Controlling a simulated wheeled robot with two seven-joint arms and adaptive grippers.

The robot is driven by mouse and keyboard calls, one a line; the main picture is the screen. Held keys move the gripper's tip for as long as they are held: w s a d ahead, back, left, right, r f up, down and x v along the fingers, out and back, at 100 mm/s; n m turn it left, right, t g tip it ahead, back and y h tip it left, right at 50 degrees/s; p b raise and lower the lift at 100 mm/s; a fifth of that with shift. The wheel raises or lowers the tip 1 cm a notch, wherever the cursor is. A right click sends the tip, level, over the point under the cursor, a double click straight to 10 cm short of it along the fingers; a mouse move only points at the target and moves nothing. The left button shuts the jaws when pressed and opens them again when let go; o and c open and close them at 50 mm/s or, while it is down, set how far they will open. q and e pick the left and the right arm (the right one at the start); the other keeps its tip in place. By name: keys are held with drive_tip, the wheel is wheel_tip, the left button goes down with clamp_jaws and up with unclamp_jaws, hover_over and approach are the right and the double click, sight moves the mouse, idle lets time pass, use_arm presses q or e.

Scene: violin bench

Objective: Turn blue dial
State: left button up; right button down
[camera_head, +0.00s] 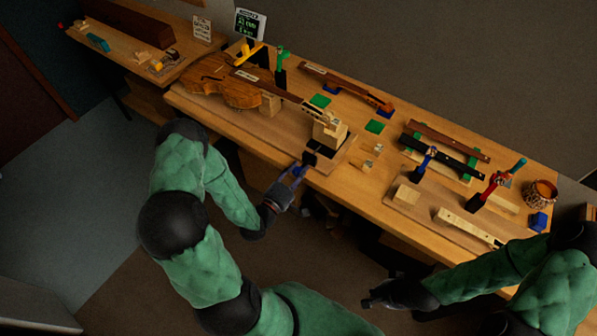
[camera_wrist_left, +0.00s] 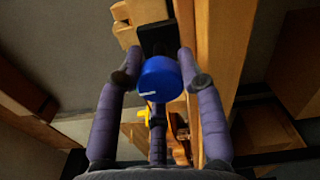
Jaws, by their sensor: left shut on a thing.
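The blue dial (camera_wrist_left: 160,79) is a round knob with a white mark, on a black mount (camera_wrist_left: 158,38). The white mark points toward the left of the wrist view. My left gripper (camera_head: 299,170) is at the front edge of the bench, shut on the dial, with one purple finger on each side of it. In the head view the fingers mostly hide the dial, and the dark mount (camera_head: 309,158) shows just beyond them. My right gripper (camera_head: 372,300) hangs in front of the bench, clear of it; its finger opening is too dark to tell.
On the bench (camera_head: 240,128) lie a violin (camera_head: 222,82) and a wooden block (camera_head: 330,130) by its neck. Floor in front is free.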

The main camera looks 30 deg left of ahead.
use_arm(q)
drive_tip(key=shift+a, duration=0.1)
drive_tip(key=o, duration=0.9)
drive_tip(key=shift+s, duration=0.15)
drive_tip(key=s, duration=0.7)
drive_tip(key=s+a, duration=0.1)
drive_tip(key=s, duration=0.3)
drive_tip(key=shift+s, duration=0.35)
